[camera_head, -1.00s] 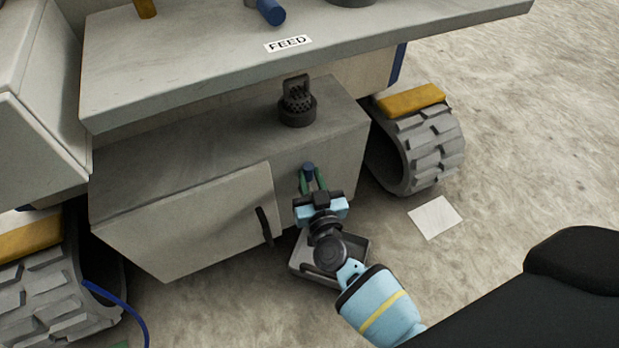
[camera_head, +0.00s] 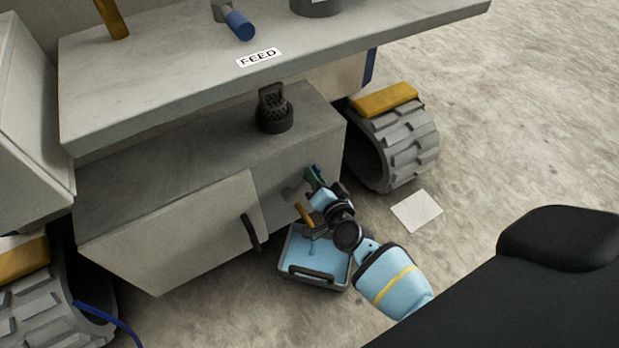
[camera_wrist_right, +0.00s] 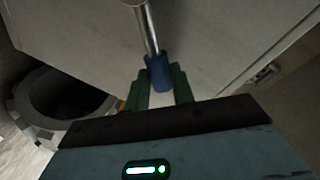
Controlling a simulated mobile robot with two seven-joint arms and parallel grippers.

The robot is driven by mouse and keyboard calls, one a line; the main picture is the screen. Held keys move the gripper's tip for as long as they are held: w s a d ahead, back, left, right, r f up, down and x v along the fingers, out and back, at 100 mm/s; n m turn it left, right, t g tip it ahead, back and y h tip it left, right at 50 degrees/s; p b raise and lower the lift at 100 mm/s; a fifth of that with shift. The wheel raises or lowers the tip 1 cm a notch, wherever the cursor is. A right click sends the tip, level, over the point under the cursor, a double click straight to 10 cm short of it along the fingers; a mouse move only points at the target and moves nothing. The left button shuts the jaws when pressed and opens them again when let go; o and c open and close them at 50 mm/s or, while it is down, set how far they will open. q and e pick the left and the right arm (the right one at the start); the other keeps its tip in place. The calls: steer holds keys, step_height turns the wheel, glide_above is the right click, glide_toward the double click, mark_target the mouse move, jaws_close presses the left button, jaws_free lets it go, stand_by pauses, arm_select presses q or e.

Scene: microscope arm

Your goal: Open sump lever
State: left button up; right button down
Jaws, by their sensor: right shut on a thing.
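The sump lever has a blue grip and a metal rod; it shows in the right wrist view (camera_wrist_right: 159,73), where the green fingers of my right gripper (camera_wrist_right: 162,85) stand on either side of the grip. In the head view my right gripper (camera_head: 315,174) is shut on the lever at the cabinet front. A metal valve body (camera_head: 292,189) with a brown spout (camera_head: 304,213) shows left of the gripper. Below it, the grey tray (camera_head: 318,281) holds light blue liquid (camera_head: 327,257), with a thin blue stream above it. My left gripper is out of view.
The cabinet door (camera_head: 170,235) with a black handle (camera_head: 250,232) is left of the valve. A tracked wheel (camera_head: 408,145) and a white sheet (camera_head: 417,210) are to the right. A shelf labelled FEED (camera_head: 259,58) overhangs above. Bare floor lies to the right.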

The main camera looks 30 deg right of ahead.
steer(key=shift+d+f+m+y+b, duration=0.2)
steer(key=shift+d+f+m+b, duration=0.25)
steer(key=shift+f+m, duration=0.3)
steer(key=shift+d+f+m+y+b, duration=0.2)
steer(key=shift+d+f+m+b, duration=0.15)
steer(key=shift+f+m+b, duration=0.4)
steer(key=shift+r, duration=0.1)
steer(key=c, duration=1.2)
jaws_free()
steer(key=shift+p, duration=0.3)
steer(key=shift+s+a+r+p, duration=0.1)
steer(key=shift+s+r+p, duration=0.25)
steer(key=shift+s, duration=0.95)
steer(key=shift+s+d+r+p, duration=0.15)
steer(key=shift+s+p, duration=0.3)
steer(key=shift+s, duration=0.8)
steer(key=shift+s+a+r+p, duration=0.15)
steer(key=shift+s+r+p, duration=0.2)
steer(key=shift+s, duration=0.95)
steer(key=shift+f, duration=0.1)
